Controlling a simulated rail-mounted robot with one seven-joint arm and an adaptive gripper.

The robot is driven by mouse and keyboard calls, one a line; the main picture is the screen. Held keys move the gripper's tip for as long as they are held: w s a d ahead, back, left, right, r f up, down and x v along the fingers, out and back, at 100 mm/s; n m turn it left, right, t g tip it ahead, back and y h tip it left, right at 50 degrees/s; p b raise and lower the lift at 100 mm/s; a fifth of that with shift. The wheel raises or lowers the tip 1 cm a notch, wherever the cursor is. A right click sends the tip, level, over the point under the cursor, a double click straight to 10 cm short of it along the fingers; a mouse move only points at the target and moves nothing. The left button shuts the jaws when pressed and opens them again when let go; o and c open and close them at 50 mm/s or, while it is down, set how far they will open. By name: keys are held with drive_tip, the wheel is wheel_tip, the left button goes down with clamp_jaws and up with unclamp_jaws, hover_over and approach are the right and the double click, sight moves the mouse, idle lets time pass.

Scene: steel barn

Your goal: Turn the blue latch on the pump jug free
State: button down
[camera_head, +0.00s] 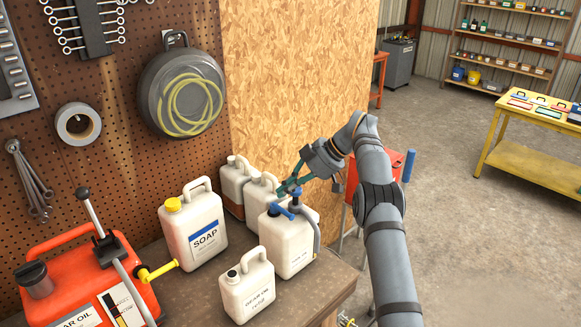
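The pump jug (288,247) is a white jug with a grey curved hose, standing near the bench's right end. Blue parts show on its top: a dark blue piece (281,211) at the left and a blue upright piece (296,199) at the right. Which of these is the latch is hard to tell at this size. My gripper (279,191) has teal fingers and reaches in from the right, just above the blue parts. Its fingertips overlap the jug's top in this view, so contact and finger gap are unclear.
A small gear oil jug (247,286) stands close in front, a soap jug (193,228) with a yellow cap to the left. Two more pale jugs (234,183) (262,191) stand behind. A red gear oil can (90,285) with a lever is at far left. The bench (312,292) ends at right.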

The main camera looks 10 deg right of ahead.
drive_tip(key=shift+w+d+r+p, duration=0.1)
drive_tip(key=shift+d+r+p, duration=0.05)
drive_tip(key=shift+r+p, duration=0.65)
drive_tip(key=p, duration=0.2)
drive_tip(key=w+d+p, duration=0.1)
drive_tip(key=p, duration=0.2)
drive_tip(key=shift+d+r, duration=0.15)
drive_tip(key=shift+r, duration=0.2)
drive_tip(key=shift+d+f+p, duration=0.1)
drive_tip(key=shift+f+p, duration=0.1)
drive_tip(key=shift+p, duration=0.15)
drive_tip(key=shift+f+b, duration=0.15)
drive_tip(key=shift+b, duration=0.2)
drive_tip(key=f+b, duration=0.1)
drive_tip(key=b, duration=0.3)
drive_tip(key=s+a+f+b, duration=0.1)
drive_tip(key=b, duration=0.3)
drive_tip(key=shift+a+f, duration=0.15)
drive_tip(key=shift+a, duration=0.05)
drive_tip(key=shift+s+a+f+b, duration=0.8)
drive_tip(key=shift+a+f+b, duration=0.25)
drive_tip(key=shift+b, duration=2)
